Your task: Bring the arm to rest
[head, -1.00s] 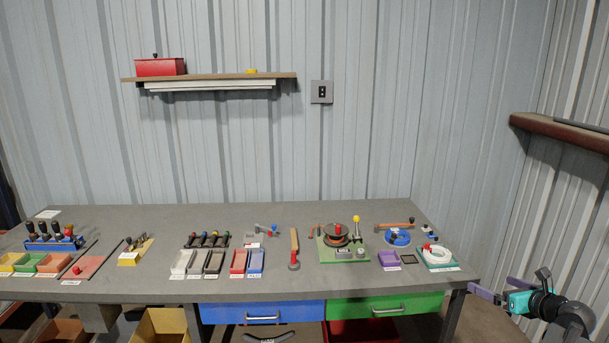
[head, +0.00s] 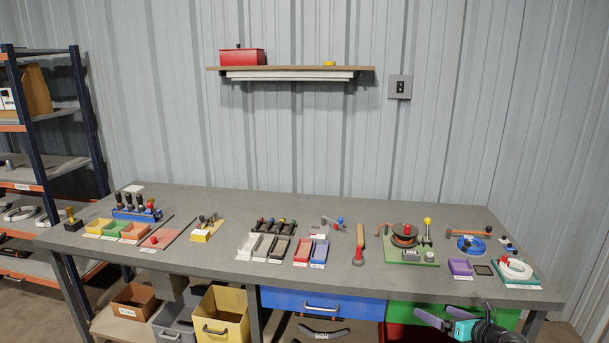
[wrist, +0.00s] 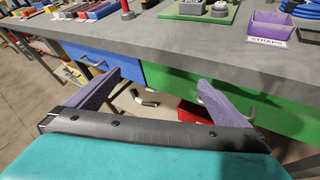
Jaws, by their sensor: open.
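My gripper (head: 439,315) is at the lower right of the head view, in front of the workbench and by the green drawer (head: 508,315). In the wrist view its two purple fingers (wrist: 160,92) are spread apart. Nothing is between them. The fingers point at the front of the bench, with the blue drawer (wrist: 90,62) to the left and the green drawer to the right behind them. Most of my arm is out of view.
Bins (head: 220,315) stand below at left. A shelf rack (head: 45,150) is at far left.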

